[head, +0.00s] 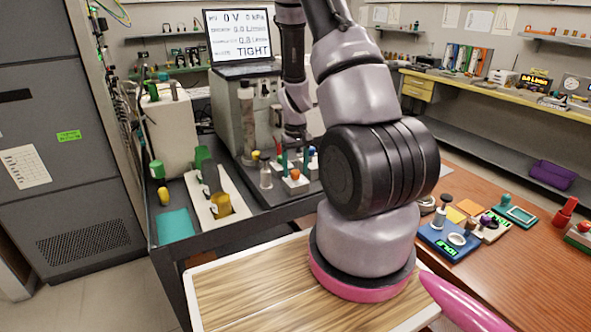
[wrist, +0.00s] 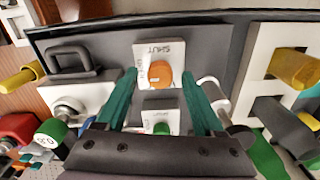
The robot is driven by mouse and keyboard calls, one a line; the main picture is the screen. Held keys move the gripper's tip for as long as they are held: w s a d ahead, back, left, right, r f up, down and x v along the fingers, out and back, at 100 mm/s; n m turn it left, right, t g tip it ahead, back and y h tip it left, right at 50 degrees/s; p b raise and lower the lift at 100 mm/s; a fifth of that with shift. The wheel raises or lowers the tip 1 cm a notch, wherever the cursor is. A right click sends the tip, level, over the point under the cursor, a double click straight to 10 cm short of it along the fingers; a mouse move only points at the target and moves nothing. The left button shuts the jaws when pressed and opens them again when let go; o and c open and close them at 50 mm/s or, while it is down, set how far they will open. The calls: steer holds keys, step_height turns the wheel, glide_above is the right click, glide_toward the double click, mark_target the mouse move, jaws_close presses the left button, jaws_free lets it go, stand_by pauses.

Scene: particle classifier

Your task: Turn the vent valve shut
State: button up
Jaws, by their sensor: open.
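The vent valve is an orange knob (wrist: 160,78) on a white plate (wrist: 150,50) in the wrist view. The plate reads SHUT at its top edge and has smaller lettering, apparently OPEN, at the left. A pale mark shows on the left part of the knob. My gripper (wrist: 158,76) has two teal fingers, spread apart, one on each side of the knob. I see gaps between the fingers and the knob; whether they are level with it in height I cannot tell.
A white block with a green knob (wrist: 161,128) sits just below the valve, between the fingers. A grey handle (wrist: 72,58) stands to the left and a grey cylinder (wrist: 213,92) close to the right finger.

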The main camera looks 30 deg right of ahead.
steer(key=shift+f, duration=0.15)
jaws_close()
